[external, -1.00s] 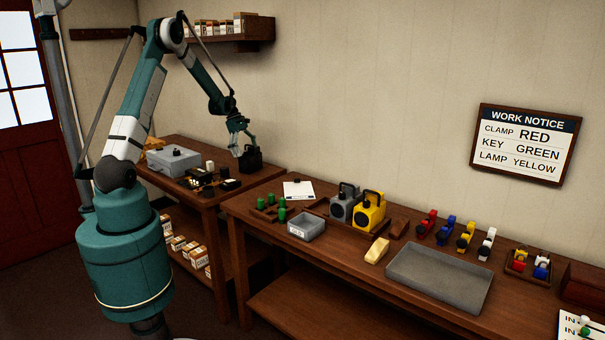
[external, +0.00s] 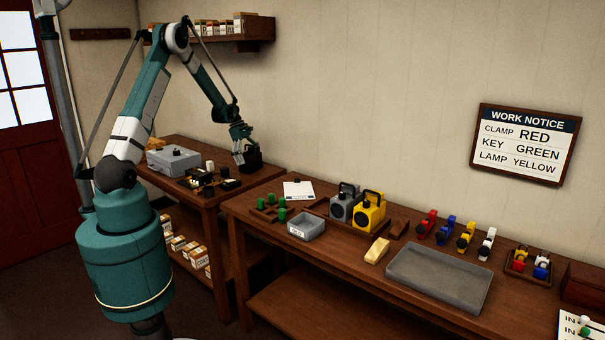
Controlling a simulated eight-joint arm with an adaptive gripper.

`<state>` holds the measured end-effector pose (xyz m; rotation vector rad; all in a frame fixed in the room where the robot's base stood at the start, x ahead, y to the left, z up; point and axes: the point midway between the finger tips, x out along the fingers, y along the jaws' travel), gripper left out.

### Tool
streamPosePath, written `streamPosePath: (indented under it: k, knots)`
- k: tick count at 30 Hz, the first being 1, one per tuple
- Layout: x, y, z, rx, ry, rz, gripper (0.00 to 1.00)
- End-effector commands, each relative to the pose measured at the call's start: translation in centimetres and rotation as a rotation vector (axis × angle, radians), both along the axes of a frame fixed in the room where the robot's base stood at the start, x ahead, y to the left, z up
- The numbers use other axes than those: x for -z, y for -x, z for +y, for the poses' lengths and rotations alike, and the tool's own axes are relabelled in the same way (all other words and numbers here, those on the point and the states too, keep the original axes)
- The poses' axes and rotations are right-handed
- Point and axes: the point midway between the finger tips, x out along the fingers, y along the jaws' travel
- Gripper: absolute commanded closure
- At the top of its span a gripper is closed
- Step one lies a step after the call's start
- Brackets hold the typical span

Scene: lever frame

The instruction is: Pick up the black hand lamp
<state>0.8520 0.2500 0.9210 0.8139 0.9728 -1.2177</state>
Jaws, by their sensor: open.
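The black hand lamp (external: 252,160) stands at the right back of the left bench. My gripper (external: 243,146) is right above it, pointing down, with its fingers at the lamp's top. The fingers are open. They overlap the dark lamp's handle in this view, so I cannot tell whether they touch it or sit around it.
A grey case (external: 174,161) and several small dark items (external: 210,181) lie left of the lamp. On the right bench are a grey lamp (external: 343,203), a yellow lamp (external: 369,212) and a grey tray (external: 438,278). A wall shelf (external: 250,30) hangs above. A work notice (external: 525,145) lists LAMP YELLOW.

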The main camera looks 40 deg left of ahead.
Motion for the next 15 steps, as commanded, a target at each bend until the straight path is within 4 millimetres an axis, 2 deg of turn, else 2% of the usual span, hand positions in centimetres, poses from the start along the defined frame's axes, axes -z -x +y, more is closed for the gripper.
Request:
streamPosePath:
  k: [2, 10, 15]
  knots:
    - [0.0, 0.0, 0.0, 0.0, 0.0, 0.0, 0.05]
    - [0.0, 0.0, 0.0, 0.0, 0.0, 0.0, 0.41]
    - [-0.03, 0.0, -0.01, 0.0, 0.0, 0.0, 0.42]
